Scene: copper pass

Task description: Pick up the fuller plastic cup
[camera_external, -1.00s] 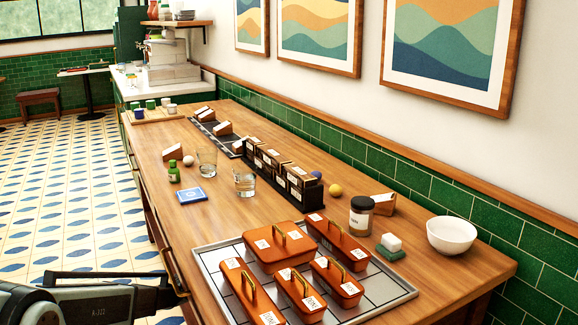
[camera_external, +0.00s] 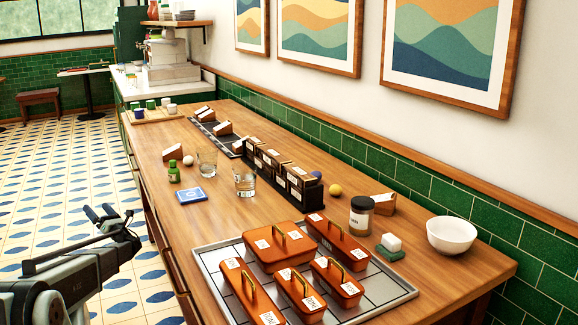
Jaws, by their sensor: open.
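Two clear cups stand upright on the wooden counter, left of the row of dark boxes. The nearer cup (camera_external: 245,183) appears to have clear liquid in it. The farther cup (camera_external: 207,163) stands a little behind and to the left; its level is too small to tell. My gripper (camera_external: 101,213) is open and empty at the left, over the floor side of the counter. It is well apart from both cups.
A blue book-like square (camera_external: 190,195), a green bottle (camera_external: 174,172) and a white ball (camera_external: 188,160) lie near the cups. Dark boxes (camera_external: 300,183) stand to their right. Copper lidded boxes (camera_external: 275,248) sit on a metal tray (camera_external: 398,293) in front. Open wood lies between tray and cups.

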